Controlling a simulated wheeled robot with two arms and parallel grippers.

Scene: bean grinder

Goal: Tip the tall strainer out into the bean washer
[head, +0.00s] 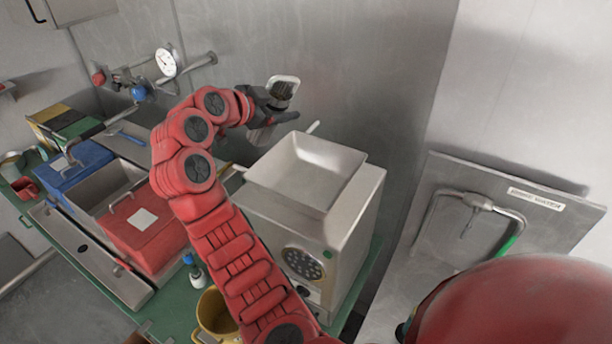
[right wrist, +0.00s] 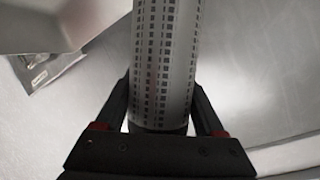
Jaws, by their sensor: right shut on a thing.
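The tall strainer is a grey metal cylinder with rows of small slots. It fills the middle of the right wrist view (right wrist: 165,60). In the head view its pale-rimmed mouth (head: 283,88) shows dark brown contents. My right gripper (head: 268,103) is shut on it, behind and left of the square hopper. In the right wrist view the fingers (right wrist: 160,115) sit on both sides of its lower end. The bean washer appears to be the metal station (head: 572,230) with a labelled back panel at right, well away from the strainer. Its lower part is hidden. My left gripper is not in view.
A grinder (head: 350,235) with a square hopper (head: 310,165) stands between the strainer and the right-hand station. A red box (head: 140,225), a blue box (head: 80,170) and a yellow pot (head: 213,315) stand left. The grey back wall is near my gripper.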

